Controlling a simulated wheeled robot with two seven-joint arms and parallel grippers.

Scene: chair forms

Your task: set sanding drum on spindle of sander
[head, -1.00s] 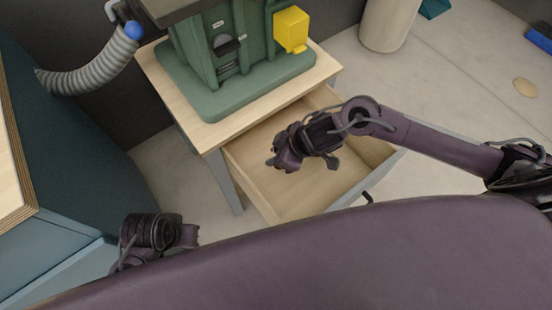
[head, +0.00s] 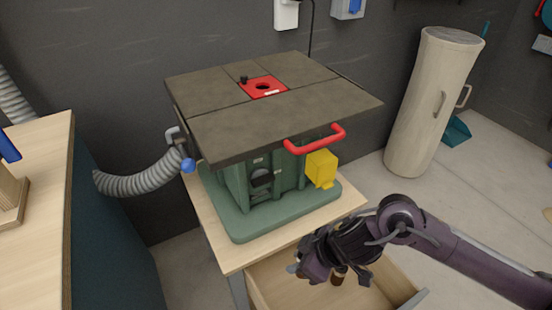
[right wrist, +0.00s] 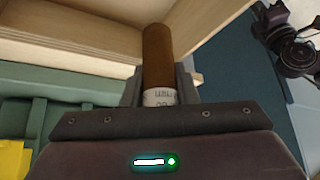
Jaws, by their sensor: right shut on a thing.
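The sander (head: 270,110) has a dark square top and a green body. Its red insert (head: 263,88) has a dark round opening in the middle; I cannot make out the spindle clearly. My right gripper (head: 326,268) is in front of the sander, lower than its top, over the open drawer. It is shut on the sanding drum, a brown cylinder with a pale printed end, seen between the fingers in the right wrist view (right wrist: 157,57). In the head view the drum (head: 338,278) shows partly below the fingers. What looks like my left gripper (right wrist: 290,45) is in the right wrist view's top right corner.
The sander stands on a wooden stand with an open drawer (head: 290,285). A red handle (head: 316,141) and yellow box (head: 322,168) project at its front. A grey hose (head: 140,183) and wooden bench (head: 45,230) are left. A beige cylinder (head: 432,100) stands right.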

